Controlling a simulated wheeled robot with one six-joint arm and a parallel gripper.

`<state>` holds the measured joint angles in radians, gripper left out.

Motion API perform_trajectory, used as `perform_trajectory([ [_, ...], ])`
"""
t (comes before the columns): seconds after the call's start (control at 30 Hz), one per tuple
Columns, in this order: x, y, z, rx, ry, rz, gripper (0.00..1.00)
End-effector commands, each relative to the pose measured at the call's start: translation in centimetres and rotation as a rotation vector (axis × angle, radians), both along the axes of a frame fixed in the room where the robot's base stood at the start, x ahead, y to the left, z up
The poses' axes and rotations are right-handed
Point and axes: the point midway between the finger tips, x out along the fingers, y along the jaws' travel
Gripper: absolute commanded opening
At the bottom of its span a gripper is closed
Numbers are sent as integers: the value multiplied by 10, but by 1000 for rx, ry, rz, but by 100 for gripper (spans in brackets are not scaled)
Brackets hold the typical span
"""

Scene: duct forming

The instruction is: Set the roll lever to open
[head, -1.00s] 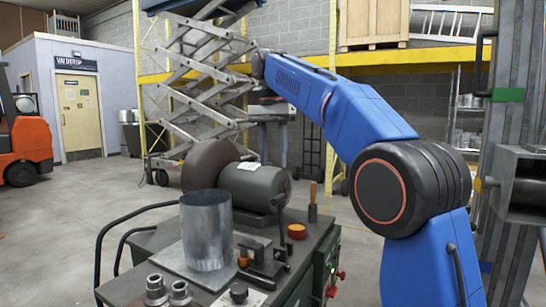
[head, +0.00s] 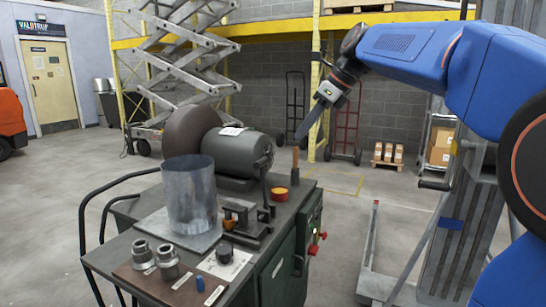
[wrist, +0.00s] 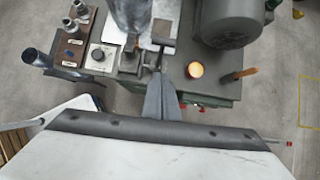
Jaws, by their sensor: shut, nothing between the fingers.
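A dark upright lever (head: 265,184) stands at the near end of the grey motor, beside the small clamp block (head: 245,218) on the bench. It looks like the roll lever, but no label is readable. My gripper (head: 311,122) hangs in the air above and behind the bench's right side, pointing down and left, apart from the lever. In the wrist view its closed grey fingers (wrist: 161,100) reach toward the bench edge near the clamp block (wrist: 152,58). The fingers are shut and empty.
The grey motor (head: 238,152) stands behind. The floor right of the bench is partly clear.

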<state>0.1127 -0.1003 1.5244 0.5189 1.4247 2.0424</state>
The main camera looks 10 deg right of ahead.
Motion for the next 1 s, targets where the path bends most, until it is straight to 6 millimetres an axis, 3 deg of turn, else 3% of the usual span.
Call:
perform_trajectory([
  [0.27, 4, 5, -15, 25, 9, -41, 0],
  [0.77, 32, 45, -85, 23, 8, -37, 0],
  [1.0, 50, 69, -88, 22, 6, -38, 0],
])
